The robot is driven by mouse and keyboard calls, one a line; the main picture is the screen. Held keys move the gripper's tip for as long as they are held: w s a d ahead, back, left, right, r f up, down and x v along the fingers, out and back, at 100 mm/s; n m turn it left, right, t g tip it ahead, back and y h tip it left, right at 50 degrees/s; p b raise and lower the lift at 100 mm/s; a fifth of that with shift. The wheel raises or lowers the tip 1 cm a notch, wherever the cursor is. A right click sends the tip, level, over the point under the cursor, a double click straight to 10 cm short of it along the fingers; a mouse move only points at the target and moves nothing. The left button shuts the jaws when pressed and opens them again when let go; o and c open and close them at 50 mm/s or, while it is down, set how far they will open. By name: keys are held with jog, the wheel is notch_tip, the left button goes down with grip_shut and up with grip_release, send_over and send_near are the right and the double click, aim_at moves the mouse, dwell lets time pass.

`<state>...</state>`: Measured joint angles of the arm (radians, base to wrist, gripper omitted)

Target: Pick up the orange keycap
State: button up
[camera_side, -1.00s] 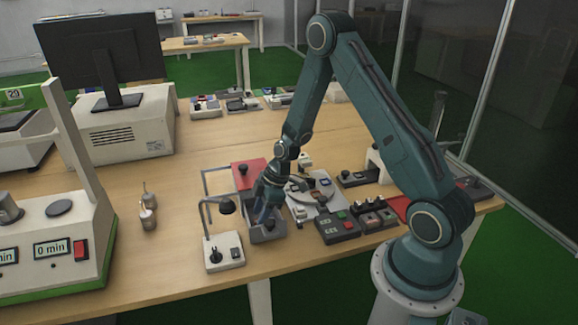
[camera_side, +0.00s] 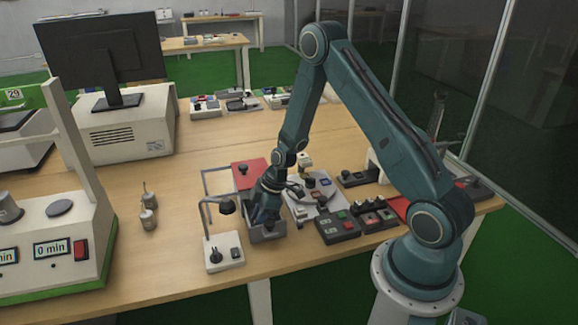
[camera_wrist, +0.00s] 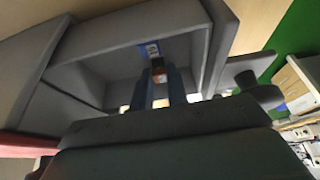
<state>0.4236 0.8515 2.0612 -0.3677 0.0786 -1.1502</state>
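The orange keycap (camera_wrist: 159,76) shows small and dark in the wrist view, between my two finger tips and inside a grey open box. My gripper (camera_wrist: 160,88) reaches into this box with its fingers a narrow gap apart. I cannot tell whether they touch the keycap. A small blue-and-white piece (camera_wrist: 150,50) is just beyond the tips, at the box wall. In the side view my gripper (camera_side: 268,215) points down over the grey box (camera_side: 282,232) near the table's front. The keycap is hidden there.
A desk lamp-like stand (camera_side: 226,208) is close on the left.

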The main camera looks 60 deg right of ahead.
jog(key=shift+r, duration=0.1)
grip_shut()
notch_tip(320, 180, up, 20)
dwell(0.8)
dwell(0.5)
